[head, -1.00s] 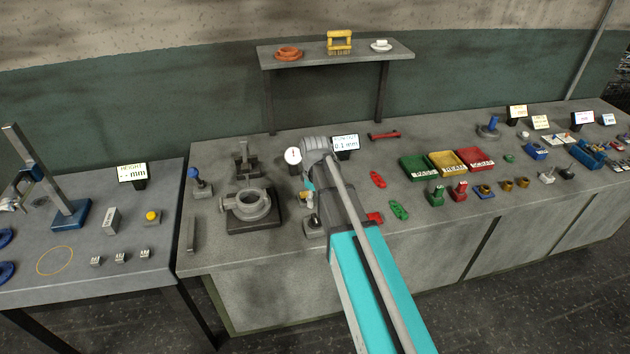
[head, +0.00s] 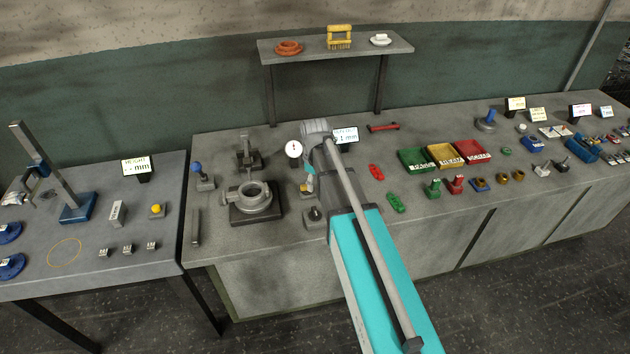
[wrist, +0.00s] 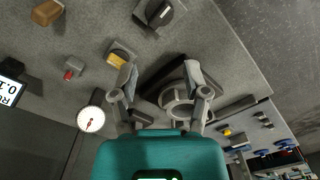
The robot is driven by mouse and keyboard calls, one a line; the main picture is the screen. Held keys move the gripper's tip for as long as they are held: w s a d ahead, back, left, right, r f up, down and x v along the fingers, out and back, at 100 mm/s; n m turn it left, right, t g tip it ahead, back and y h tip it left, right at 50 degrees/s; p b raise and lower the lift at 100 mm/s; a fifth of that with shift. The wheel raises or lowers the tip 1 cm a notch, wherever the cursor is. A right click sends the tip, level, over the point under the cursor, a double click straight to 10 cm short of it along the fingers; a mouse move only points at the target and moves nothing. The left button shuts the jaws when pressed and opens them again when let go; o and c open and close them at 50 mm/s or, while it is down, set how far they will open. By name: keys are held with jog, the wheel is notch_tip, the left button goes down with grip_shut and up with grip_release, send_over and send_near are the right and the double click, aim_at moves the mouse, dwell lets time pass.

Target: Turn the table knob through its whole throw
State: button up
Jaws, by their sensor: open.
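A black round knob with a pale pointer line stands on a square grey base on the bench. In the head view the knob (head: 315,214) is just left of my arm, towards the bench's front. In the wrist view the knob (wrist: 159,12) is at the top, beyond the fingertips. My gripper (wrist: 162,80) is open and empty, its two fingers spread apart above the bench. The knob is apart from both fingers.
A grey ring-shaped casting (head: 254,198) on a dark block stands left of the knob. A yellow-and-grey piece (wrist: 118,55) lies near the left finger. A dial gauge (head: 294,149) and a display (head: 346,135) stand behind. Colored trays (head: 445,157) are to the right.

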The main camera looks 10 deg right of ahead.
jog(key=s+f+m+b, duration=0.2)
jog(key=s+m, duration=0.7)
jog(key=s, duration=0.7)
jog(key=shift+f+b, duration=0.3)
jog(key=shift+s, duration=0.1)
jog(key=shift+c, duration=0.2)
